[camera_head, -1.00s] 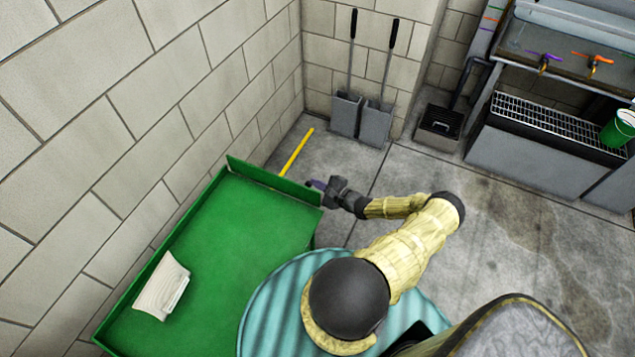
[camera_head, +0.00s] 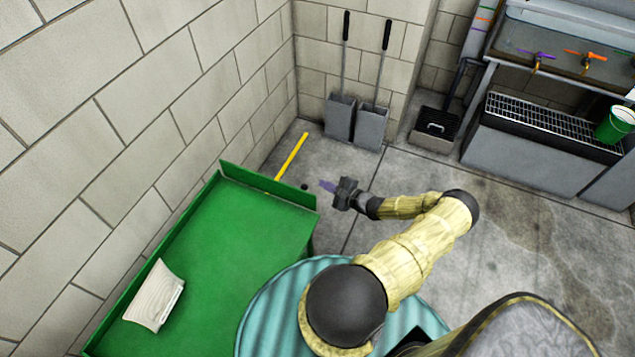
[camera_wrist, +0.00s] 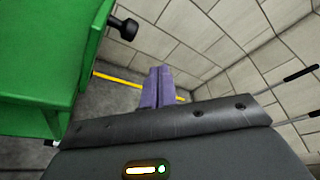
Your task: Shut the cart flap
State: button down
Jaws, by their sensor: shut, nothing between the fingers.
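The green cart (camera_head: 215,235) stands along the wall at the left. Its flap (camera_head: 268,186) looks to be the green panel standing up at the far end; I cannot tell whether it is fully shut. A black knob (camera_head: 304,186) shows just beyond the flap, and a black knob (camera_wrist: 128,27) also sticks out from green cart bodywork in the wrist view. My gripper (camera_head: 327,186) is just right of the flap's right end, apart from it. Its purple fingers are together and empty, and they show in the wrist view (camera_wrist: 158,78).
A yellow strip (camera_head: 291,157) lies on the floor beyond the cart. Two long-handled dustpans (camera_head: 355,120) stand at the back wall. A ribbed teal lid (camera_head: 280,300) is close to the cart. Concrete floor (camera_head: 400,175) right of my gripper is clear.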

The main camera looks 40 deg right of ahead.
jog(key=v, duration=0.2)
jog(key=f+v, duration=0.1)
jog(key=v, duration=0.2)
jog(key=shift+s+a+f, duration=0.1)
jog(key=shift+s, duration=0.2)
jog(key=shift+s, duration=0.15)
